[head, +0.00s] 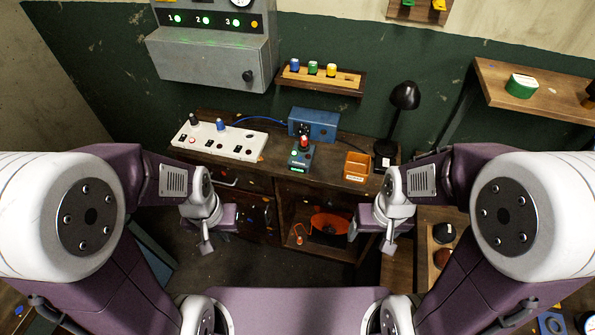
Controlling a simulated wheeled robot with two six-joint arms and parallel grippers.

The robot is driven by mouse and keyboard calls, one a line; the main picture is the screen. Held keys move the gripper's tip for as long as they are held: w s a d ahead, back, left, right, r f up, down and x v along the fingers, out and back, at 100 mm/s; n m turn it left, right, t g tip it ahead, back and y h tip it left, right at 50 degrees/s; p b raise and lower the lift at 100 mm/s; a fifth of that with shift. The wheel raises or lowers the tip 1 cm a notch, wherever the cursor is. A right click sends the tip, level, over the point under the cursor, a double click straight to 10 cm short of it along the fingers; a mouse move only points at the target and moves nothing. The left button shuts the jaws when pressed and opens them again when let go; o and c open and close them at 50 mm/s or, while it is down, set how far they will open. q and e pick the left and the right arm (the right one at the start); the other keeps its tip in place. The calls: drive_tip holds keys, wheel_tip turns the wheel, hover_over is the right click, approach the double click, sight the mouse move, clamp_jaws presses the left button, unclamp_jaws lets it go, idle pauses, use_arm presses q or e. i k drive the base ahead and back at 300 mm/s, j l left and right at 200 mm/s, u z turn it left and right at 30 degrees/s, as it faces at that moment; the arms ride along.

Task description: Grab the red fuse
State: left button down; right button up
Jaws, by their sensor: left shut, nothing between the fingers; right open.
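A small red-topped piece (304,142), which looks like the red fuse, stands upright on a small dark device (300,157) with a green display. The device sits on the wooden workbench (275,157), in front of a blue box (314,122). My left gripper (206,248) is shut and empty, in front of the bench and to the lower left of the red fuse. My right gripper (389,248) is open and empty, in front of the bench and to the lower right of it. Both are well apart from the fuse.
A white panel (225,138) lies left on the bench; an orange bin (357,166) and black lamp (404,97) stand right. A wall rack (345,78) holds blue, green and yellow fuses. An orange round object (329,224) sits in the lower shelf.

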sight(304, 139)
drive_tip(key=i+l+u, duration=0.1)
drive_tip(key=u, duration=0.3)
drive_tip(key=l+u, duration=0.15)
drive_tip(key=u, duration=0.2)
drive_tip(key=i+l+u, duration=0.1)
drive_tip(key=u, duration=0.3)
